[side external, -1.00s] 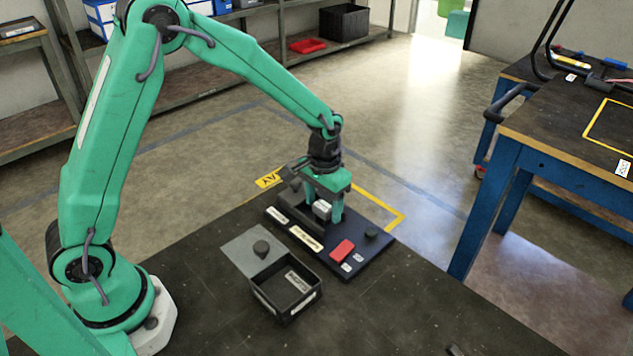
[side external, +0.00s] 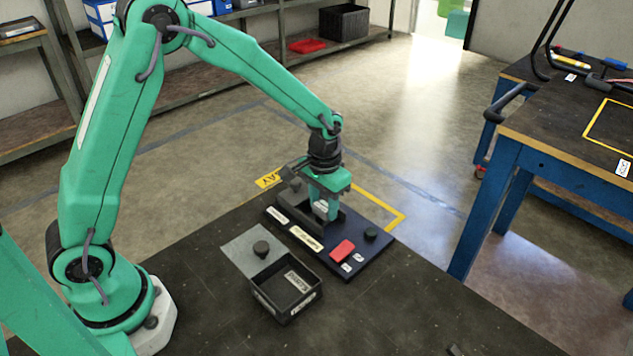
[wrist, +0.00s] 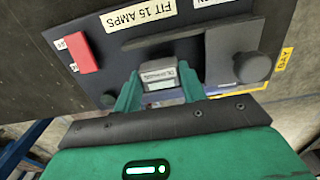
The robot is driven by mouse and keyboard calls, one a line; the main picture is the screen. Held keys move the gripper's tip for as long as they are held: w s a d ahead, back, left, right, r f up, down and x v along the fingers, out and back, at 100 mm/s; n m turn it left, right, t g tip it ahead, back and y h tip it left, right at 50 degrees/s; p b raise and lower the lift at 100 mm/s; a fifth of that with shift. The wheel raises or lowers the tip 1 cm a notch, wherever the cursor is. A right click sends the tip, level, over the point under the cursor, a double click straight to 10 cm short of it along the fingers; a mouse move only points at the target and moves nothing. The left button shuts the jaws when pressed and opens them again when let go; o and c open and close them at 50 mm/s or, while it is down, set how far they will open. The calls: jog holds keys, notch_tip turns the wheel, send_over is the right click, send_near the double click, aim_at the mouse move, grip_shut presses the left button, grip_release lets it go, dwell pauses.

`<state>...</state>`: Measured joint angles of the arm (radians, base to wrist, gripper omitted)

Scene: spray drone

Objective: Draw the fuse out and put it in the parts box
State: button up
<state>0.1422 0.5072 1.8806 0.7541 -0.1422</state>
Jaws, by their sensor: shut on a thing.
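The fuse (wrist: 160,78) is a pale grey block with a printed label, between my fingers in the wrist view. It also shows small in the side view (side external: 320,208). My gripper (side external: 324,206) points down over the dark panel (side external: 360,262) and is shut on the fuse, one finger on each side in the wrist view (wrist: 158,92). The fuse is at the dark holder on the panel; its lower end is hidden, so I cannot tell whether it is seated. The parts box (side external: 286,309) is a dark open-topped box in front of the panel, with a label inside it.
A grey plate with a dark knob (side external: 261,248) adjoins the box at its left. On the panel are a red block (side external: 342,249), a dark green knob (side external: 371,232) and a "FIT 15 AMPS" label (wrist: 155,17). A dark upright part with a round knob (wrist: 251,67) stands beside the fuse.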

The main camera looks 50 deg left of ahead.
aim_at(323, 205)
jog(key=shift+r, duration=0.15)
jog(key=shift+r, duration=1.45)
jog(key=shift+r, duration=0.3)
jog(key=shift+r, duration=0.4)
jog(key=shift+r, duration=0.7)
jog(key=s+d+r, duration=0.1)
jog(key=s+d, duration=0.3)
jog(key=s, duration=0.5)
jog(key=s+d+r, duration=0.2)
jog(key=s+d, duration=0.3)
jog(key=s, duration=0.4)
jog(key=s+d+r, duration=0.1)
jog(key=s+d, duration=0.4)
jog(key=s, duration=0.5)
jog(key=shift+r, duration=0.4)
